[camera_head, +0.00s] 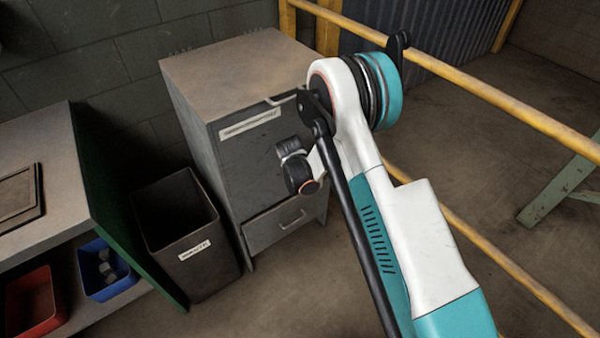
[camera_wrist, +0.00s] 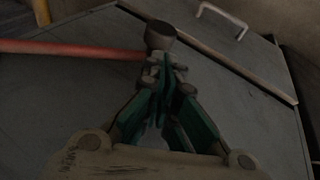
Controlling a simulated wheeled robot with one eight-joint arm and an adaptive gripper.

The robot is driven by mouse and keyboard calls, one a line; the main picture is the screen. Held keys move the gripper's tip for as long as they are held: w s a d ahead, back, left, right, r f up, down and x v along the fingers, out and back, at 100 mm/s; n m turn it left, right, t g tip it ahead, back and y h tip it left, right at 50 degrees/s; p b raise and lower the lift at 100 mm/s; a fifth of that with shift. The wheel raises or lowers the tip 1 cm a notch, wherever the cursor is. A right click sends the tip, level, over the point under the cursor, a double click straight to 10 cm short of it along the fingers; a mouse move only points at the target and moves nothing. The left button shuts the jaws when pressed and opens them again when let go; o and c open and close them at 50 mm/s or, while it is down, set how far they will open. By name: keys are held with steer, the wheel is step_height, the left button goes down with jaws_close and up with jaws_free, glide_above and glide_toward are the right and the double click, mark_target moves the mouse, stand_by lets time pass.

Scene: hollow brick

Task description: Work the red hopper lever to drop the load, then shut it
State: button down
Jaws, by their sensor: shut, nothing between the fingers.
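The red lever (camera_wrist: 70,47) shows in the wrist view as a red rod running in from the left edge, with a dark round knob (camera_wrist: 160,36) at its right end. My gripper (camera_wrist: 165,80) is shut and empty, its green fingers together, with the tips just below the knob in the picture. I cannot tell whether they touch it. Behind lies the grey front of a cabinet, which also shows in the head view (camera_head: 240,160). In the head view my arm covers part of the cabinet, and I cannot make out the lever or the fingers.
A drawer with a handle (camera_head: 292,218) is low on the cabinet. A dark open bin (camera_head: 185,262) stands left of it, beside a bench (camera_head: 75,170) with a red bin (camera_head: 35,300) and a blue bin (camera_head: 105,285). Yellow rails (camera_head: 480,85) run along the right.

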steer(key=a+p+v, duration=0.1)
steer(key=p+v, duration=0.1)
steer(key=v, duration=0.4)
steer(key=a+p+v, duration=0.1)
steer(key=p+v, duration=0.2)
steer(key=v, duration=0.4)
steer(key=shift+s+a, duration=0.35)
steer(key=shift+f, duration=0.15)
stand_by(0.7)
